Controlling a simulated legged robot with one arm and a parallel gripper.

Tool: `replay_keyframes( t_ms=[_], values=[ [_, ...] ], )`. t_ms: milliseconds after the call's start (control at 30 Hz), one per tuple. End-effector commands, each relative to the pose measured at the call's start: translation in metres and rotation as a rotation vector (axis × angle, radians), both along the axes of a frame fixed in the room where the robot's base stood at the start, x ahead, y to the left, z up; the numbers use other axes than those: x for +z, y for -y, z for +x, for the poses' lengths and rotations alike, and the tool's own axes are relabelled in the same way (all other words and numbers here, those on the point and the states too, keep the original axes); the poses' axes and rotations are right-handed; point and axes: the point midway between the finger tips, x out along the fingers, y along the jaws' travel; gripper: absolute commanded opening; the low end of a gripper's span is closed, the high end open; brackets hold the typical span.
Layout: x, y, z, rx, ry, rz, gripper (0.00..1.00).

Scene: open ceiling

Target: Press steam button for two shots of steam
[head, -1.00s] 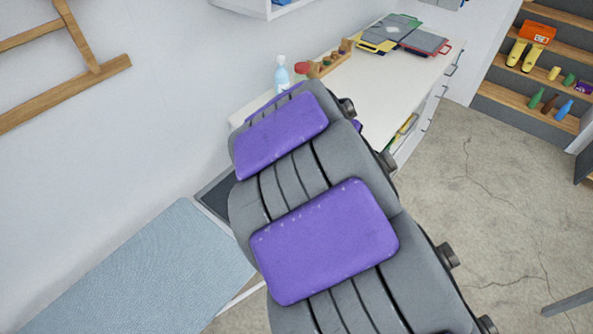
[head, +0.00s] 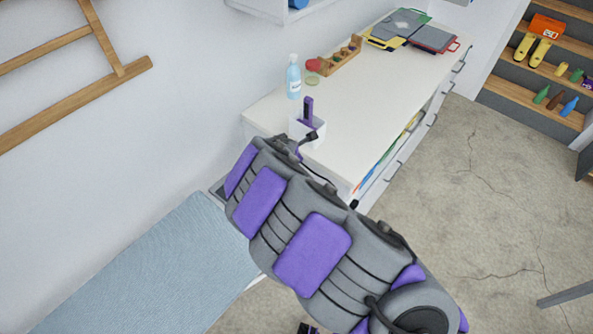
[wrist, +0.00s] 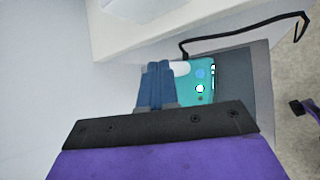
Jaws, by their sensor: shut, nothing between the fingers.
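In the wrist view a teal device (wrist: 198,96) with a pale white rounded part lies on a dark grey flat surface (wrist: 240,66). Its face carries a light blue round spot, a bright white one and small marks; which is the steam button I cannot tell. My gripper (wrist: 158,66) has blue fingers, shut together and empty, just left of the device's face. The fingers overlap its left side in the picture; I cannot tell whether they touch. In the head view my arm hides the gripper and device.
A black cord (wrist: 245,32) runs beside the white counter (wrist: 140,38). In the head view the counter (head: 375,112) holds a white box (head: 306,134) with a purple upright part, a blue bottle (head: 293,76) and a wooden rack (head: 341,62). A pale blue mat (head: 150,265) lies left.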

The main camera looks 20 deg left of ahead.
Motion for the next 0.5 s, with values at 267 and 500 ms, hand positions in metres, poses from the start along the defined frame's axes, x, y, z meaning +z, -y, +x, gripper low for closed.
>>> replay_keyframes(
  t_ms=[267,500],
  values=[
    [-0.0007,0.0001,-0.0005,0.003,-0.001,0.0,0.0],
    [-0.0062,0.0003,-0.0004,0.001,-0.001,0.0,0.0]
  ],
)
